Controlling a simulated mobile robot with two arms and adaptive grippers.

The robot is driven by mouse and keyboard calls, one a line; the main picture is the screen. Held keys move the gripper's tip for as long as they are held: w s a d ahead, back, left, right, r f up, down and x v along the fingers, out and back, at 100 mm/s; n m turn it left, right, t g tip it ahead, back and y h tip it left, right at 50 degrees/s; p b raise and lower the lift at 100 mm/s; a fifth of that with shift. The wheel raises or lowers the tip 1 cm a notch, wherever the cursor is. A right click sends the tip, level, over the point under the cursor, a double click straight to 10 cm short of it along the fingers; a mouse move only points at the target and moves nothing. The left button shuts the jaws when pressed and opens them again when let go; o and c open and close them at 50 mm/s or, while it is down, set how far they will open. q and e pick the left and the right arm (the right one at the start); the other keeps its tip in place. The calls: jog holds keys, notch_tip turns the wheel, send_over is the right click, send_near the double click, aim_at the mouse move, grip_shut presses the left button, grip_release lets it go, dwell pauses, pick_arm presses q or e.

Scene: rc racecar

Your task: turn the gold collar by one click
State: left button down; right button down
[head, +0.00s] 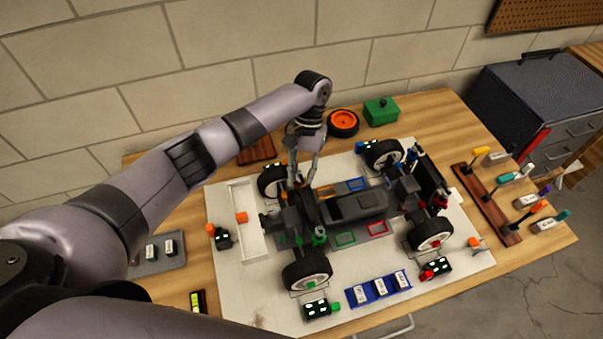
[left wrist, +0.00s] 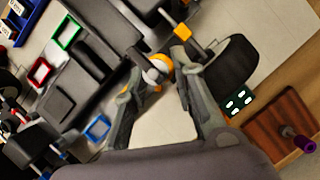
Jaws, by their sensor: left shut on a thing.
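The racecar chassis (head: 345,206) sits on a pale mat on the table, its wheels at the corners. My left gripper (head: 299,184) reaches down to the car's left end, beside the upper-left wheel (head: 272,180). In the left wrist view its fingertips (left wrist: 158,70) close around the gold collar (left wrist: 160,64), a small orange-gold round part with a pale face. The fingers hide part of the collar. In the head view the collar is mostly hidden by the fingers. My right gripper is in neither view.
An orange wheel (head: 343,123) and a green box (head: 381,111) stand at the back. A tool rack (head: 487,205) with coloured handles is at the right. A blue tray (head: 379,289) lies at the front. A white tray (head: 235,222) lies left of the car.

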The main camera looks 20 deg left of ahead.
pick_arm(q)
jog(key=c, duration=1.3)
grip_release()
jog(key=v, duration=1.2)
